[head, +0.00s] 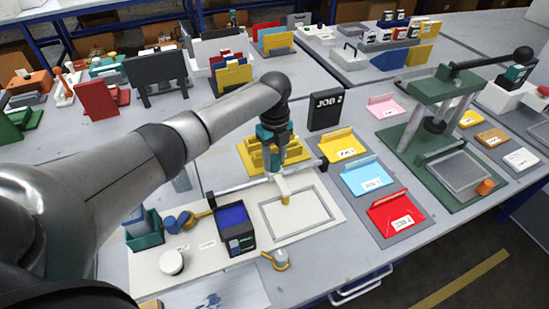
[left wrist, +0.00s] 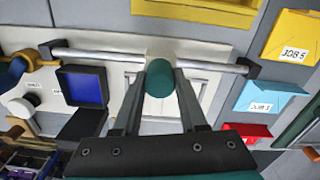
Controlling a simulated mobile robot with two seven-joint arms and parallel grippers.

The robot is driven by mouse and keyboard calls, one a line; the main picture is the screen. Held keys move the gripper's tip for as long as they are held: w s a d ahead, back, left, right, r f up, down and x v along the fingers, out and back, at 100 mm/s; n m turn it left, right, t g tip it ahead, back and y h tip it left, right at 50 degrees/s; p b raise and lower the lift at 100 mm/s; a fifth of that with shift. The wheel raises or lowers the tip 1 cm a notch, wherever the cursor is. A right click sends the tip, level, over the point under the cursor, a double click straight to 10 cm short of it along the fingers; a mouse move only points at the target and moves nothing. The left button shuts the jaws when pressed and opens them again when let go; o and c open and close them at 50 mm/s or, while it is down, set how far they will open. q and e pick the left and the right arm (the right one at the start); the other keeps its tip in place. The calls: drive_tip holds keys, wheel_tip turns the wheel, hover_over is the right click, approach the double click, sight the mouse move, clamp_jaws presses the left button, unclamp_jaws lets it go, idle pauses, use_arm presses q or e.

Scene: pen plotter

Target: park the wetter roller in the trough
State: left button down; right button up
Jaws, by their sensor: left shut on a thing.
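My left gripper (head: 281,172) reaches down over the plotter's white carriage (head: 283,185) on the cross rail. In the left wrist view its fingers (left wrist: 161,85) are shut on a dark green round-ended piece (left wrist: 160,77), seemingly a pen, in front of the carriage. A blue roller-like piece (head: 178,222) with a tan handle lies on the left of the cream plotter board (head: 148,285), apart from my gripper. It seems to be the wetter roller; its tray or trough is not clear. It also shows at the left wrist view's left edge (left wrist: 11,73). My right gripper is not in view.
A black control box with a blue screen (head: 232,218) and a white round pot (head: 172,262) stand left of the drawing frame. A teal holder (head: 145,232) is further left. Yellow, blue and red (head: 396,214) job trays and a green press (head: 430,120) are to the right.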

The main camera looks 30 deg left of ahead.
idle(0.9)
use_arm(q)
drive_tip(key=shift+s+a+r+p, duration=0.1)
drive_tip(key=shift+s+a+p, duration=0.15)
drive_tip(key=shift+p, duration=0.15)
drive_tip(key=s+a+p, duration=0.9)
drive_tip(key=s, duration=0.1)
drive_tip(key=shift+s+a+p, duration=0.3)
drive_tip(key=shift+c, duration=2.2)
unclamp_jaws()
drive_tip(key=shift+s, duration=0.1)
